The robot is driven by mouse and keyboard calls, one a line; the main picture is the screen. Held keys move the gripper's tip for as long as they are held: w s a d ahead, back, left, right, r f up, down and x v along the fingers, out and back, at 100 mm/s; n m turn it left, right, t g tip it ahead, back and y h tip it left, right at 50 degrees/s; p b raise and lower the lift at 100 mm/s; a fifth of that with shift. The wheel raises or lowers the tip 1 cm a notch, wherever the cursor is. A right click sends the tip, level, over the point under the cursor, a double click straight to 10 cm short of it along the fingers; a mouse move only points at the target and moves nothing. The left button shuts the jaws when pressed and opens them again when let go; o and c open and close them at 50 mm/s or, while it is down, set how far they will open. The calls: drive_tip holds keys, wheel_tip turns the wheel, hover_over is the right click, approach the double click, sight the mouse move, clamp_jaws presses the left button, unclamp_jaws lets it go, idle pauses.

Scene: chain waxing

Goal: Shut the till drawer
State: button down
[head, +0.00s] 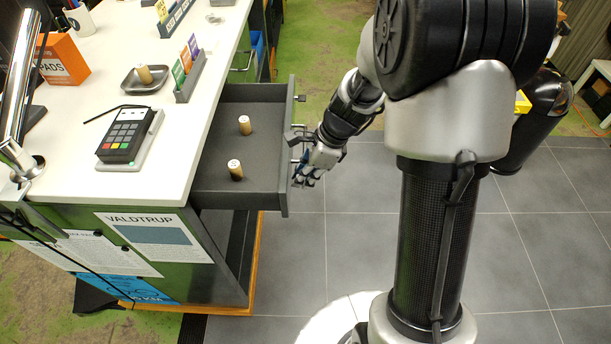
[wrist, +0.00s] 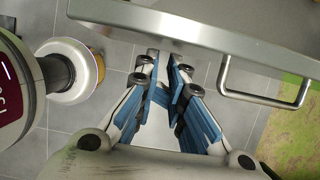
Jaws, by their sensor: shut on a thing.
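The till drawer (head: 220,187) is pulled out from the right side of the counter. Its dark tray holds two small cork-coloured stoppers, one nearer (head: 235,170) and one farther (head: 244,125), both upright. My gripper (head: 303,178) is at the outer face of the drawer front (head: 284,190). In the wrist view my fingers (wrist: 167,65) are drawn close together below the front's grey top edge (wrist: 200,28). What lies between the fingers cannot be made out.
The white counter top (head: 75,165) carries a card terminal (head: 126,136), a small dish (head: 143,80) with another stopper, a card holder (head: 190,75) and an orange box (head: 62,60).

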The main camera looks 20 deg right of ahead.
drive_tip(key=p, duration=0.7)
approach(227, 176)
drive_tip(key=s+a+f, duration=0.3)
drive_tip(key=shift+s+f, duration=0.2)
drive_tip(key=shift+s, duration=0.05)
